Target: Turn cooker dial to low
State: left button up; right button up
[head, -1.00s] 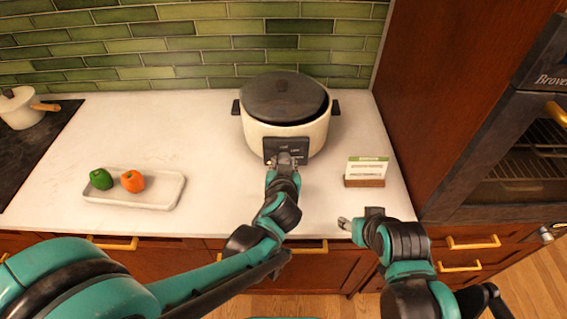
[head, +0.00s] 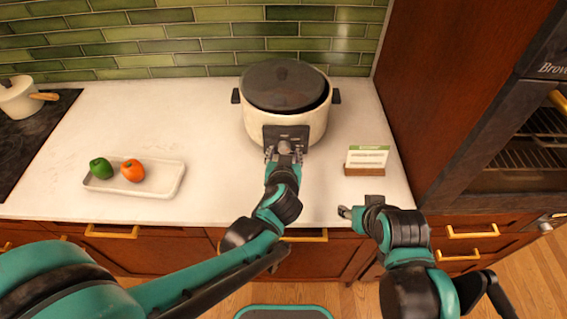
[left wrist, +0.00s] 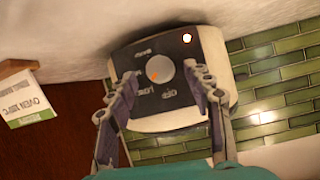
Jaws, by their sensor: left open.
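The cooker (head: 286,100) is a cream pot with a dark lid and side handles, standing on the white counter. Its black control panel faces me, and the round grey dial (left wrist: 159,72) shows in the left wrist view with an orange mark at its left side. Labels around the dial are too blurred to read surely. My right gripper (head: 357,212) is over the counter's front edge, away from the cooker.
A small card on a wooden stand (head: 366,160) is right of the cooker. A white tray (head: 165,180) with a green and an orange pepper lies on the left. A pot (head: 22,98) sits on the dark hob. A tall oven (head: 520,150) stands at right.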

pick_arm(q)
jog(key=v, duration=1)
jog(key=shift+s, duration=0.3)
jog(key=shift+a, duration=0.1)
jog(key=s+a+f+g, duration=0.2)
jog(key=s+a, duration=0.2)
jog(key=a, duration=0.4)
jog(key=s+a+f+n+g, duration=0.1)
jog(key=s+a+f+g, duration=0.2)
jog(key=a, duration=0.6)
jog(key=shift+s+a, duration=0.3)
jog(key=shift+s, duration=0.1)
